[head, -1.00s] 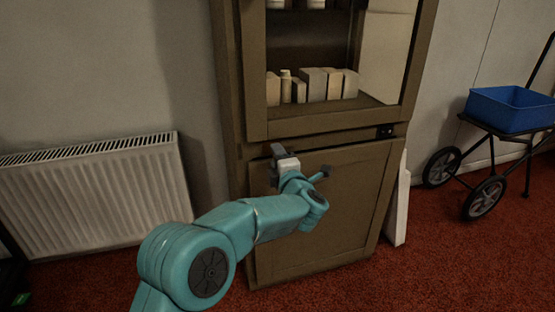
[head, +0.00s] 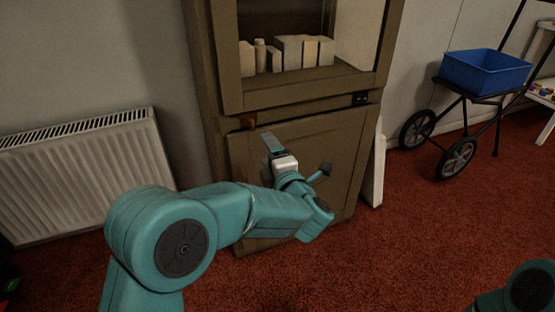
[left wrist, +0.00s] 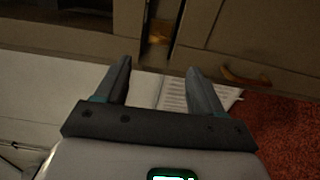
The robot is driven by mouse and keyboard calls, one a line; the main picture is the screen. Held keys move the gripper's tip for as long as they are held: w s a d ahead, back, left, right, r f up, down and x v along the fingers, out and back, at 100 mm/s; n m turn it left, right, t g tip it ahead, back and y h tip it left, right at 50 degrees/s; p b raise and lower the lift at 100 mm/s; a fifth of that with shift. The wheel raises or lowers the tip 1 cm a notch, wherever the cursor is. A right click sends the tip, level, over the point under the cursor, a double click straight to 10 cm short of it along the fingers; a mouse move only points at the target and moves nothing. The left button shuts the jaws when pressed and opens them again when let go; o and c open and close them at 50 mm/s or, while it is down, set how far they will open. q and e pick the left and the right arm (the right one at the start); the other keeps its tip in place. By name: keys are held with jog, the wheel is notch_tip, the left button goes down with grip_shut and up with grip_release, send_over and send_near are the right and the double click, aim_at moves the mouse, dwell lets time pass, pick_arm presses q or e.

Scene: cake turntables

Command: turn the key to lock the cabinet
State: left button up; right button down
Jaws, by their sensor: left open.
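The brown cabinet (head: 305,128) stands ahead, with its lower door (head: 335,142) looking shut. A small brass-coloured piece (head: 247,121) shows at the top left of that door; a brass piece (left wrist: 160,32) also shows on the cabinet in the left wrist view. I cannot tell whether it is the key or a lock plate. My left gripper (head: 270,150) is in front of the door's upper left part, open. In the left wrist view its fingers (left wrist: 158,70) are apart with nothing between them, short of the brass piece. My right gripper is out of view.
A brown curved handle (left wrist: 245,78) shows on the door. A white radiator (head: 85,170) stands left of the cabinet. A white board (head: 374,170) leans at its right side. A cart with a blue bin (head: 486,72) stands farther right.

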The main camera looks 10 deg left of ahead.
pick_arm(q)
jog(key=v, duration=0.5)
jog(key=shift+s+d+p, duration=0.1)
jog(key=shift+s+p, duration=0.05)
jog(key=shift+p, duration=0.25)
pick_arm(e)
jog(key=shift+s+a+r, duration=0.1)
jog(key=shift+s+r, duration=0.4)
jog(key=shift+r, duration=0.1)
